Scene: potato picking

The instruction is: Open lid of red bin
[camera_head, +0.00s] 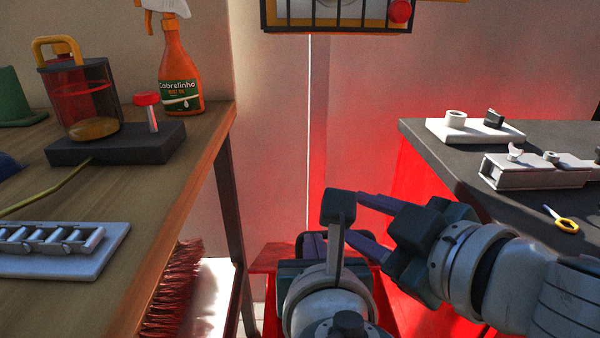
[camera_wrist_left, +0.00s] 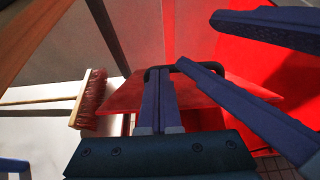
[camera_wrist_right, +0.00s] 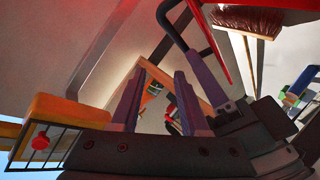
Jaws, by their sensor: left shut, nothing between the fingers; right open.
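The red bin's lid (camera_wrist_left: 118,98) shows in the left wrist view as a flat red panel with a dark handle (camera_wrist_left: 165,68). In the head view part of the red lid (camera_head: 268,258) shows low in the middle, mostly hidden behind my grippers. My left gripper (camera_head: 313,238) is shut with nothing in it; its fingers (camera_wrist_left: 158,75) lie over the lid at the handle, and I cannot tell whether they touch it. My right gripper (camera_head: 358,217) is open and empty, pointing left just above the left one. Its spread fingers also show in the right wrist view (camera_wrist_right: 158,80).
A wooden table (camera_head: 190,165) with a spray bottle (camera_head: 180,75) stands at left. A dark counter (camera_head: 440,165) stands at right. A red-bristled broom (camera_wrist_left: 92,98) is beside the lid. Between table and counter the gap is narrow.

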